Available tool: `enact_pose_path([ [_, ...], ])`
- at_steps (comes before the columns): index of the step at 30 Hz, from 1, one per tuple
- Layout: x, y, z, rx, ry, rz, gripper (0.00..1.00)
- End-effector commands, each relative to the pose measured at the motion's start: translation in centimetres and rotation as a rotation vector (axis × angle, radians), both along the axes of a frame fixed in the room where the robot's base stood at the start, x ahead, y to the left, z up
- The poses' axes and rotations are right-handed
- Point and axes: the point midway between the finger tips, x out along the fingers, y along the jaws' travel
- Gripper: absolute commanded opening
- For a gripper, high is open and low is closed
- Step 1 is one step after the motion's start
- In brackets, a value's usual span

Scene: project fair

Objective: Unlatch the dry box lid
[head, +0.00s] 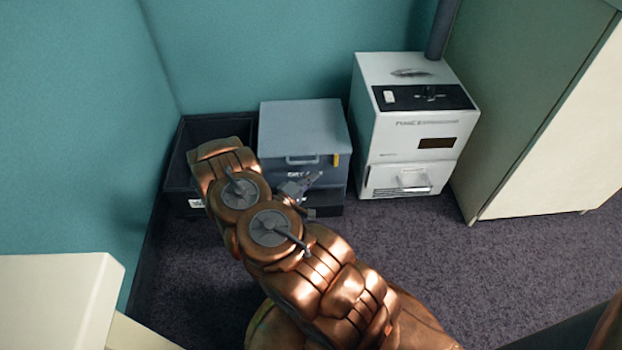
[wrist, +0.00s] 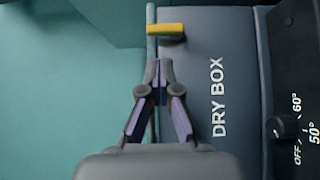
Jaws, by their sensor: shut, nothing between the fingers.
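The dry box (head: 303,118) is a blue-grey box with a closed lid, standing on the floor by the teal wall. A small yellow latch (head: 336,160) sits at the right of its front, just under the lid edge. In the wrist view the yellow latch (wrist: 165,30) lies across the lid's edge, beside the front marked DRY BOX (wrist: 217,95). My gripper (wrist: 154,66) is shut and empty, its tips a short way below the latch in that picture, apart from it. In the head view my gripper (head: 296,190) is in front of the box, partly hidden by my arm.
A dark open bin (head: 180,160) stands left of the dry box. A white machine (head: 410,130) stands close on its right. A dark panel with a dial (wrist: 288,128) shows in the wrist view. Open carpet (head: 500,260) lies at the front right.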

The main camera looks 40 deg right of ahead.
Motion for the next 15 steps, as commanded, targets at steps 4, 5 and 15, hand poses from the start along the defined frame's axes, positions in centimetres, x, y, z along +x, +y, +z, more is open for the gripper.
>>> enact_pose_path([
  [4, 0.2, -1.8, -0.2, 0.000, -0.001, -0.003, 0.00],
  [5, 0.2, -2.1, -0.2, 0.000, -0.001, -0.002, 0.00],
  [15, 0.7, -5.8, -0.2, -0.001, 0.000, -0.002, 0.00],
])
